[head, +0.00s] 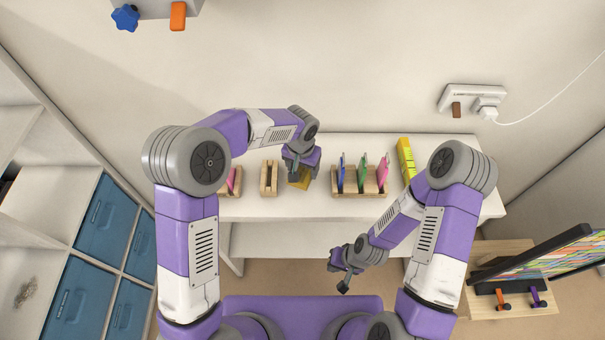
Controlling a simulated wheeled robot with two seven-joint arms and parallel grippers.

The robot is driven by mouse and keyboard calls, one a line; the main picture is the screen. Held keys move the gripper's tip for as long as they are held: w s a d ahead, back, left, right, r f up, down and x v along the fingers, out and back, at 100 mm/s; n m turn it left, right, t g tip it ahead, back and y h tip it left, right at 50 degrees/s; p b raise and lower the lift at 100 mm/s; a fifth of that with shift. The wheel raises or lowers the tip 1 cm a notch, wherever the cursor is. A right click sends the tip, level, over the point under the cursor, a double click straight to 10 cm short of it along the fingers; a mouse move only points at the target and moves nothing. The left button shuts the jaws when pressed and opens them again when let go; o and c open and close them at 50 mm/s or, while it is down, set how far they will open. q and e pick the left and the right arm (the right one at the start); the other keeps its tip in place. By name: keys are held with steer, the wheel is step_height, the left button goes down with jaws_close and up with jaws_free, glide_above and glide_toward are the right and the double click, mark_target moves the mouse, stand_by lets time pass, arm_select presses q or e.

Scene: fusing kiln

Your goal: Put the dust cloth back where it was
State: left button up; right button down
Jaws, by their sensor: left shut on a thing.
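A small yellow-tan piece (301,182), which looks like the dust cloth, is at the white table, just right of a small wooden stand. My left gripper (298,172) is shut on it from above and hides part of it. I cannot tell whether the piece touches the tabletop. My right gripper (338,279) hangs in front of the table's front edge, away from the objects. It is too small and angled to tell whether its fingers are apart.
The white table (290,208) carries a slotted wooden stand (268,178), a wooden rack (358,186) with colored upright pieces, a stand with a pink piece (232,181) and a yellow box (406,158). Blue drawers (106,216) stand left. A wooden side table (505,298) stands right.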

mark_target(302, 171)
arm_select(q)
step_height(302, 171, down, 4)
steer(key=shift+f, duration=0.1)
steer(key=o, duration=0.9)
steer(key=shift+w, duration=0.1)
steer(key=shift+o, duration=0.2)
steer(key=r, duration=0.8)
steer(key=s+r, duration=0.1)
steer(key=r, duration=0.3)
steer(key=shift+s+a+p, duration=0.1)
steer(key=shift+a+p, duration=0.1)
steer(key=shift+p, duration=0.15)
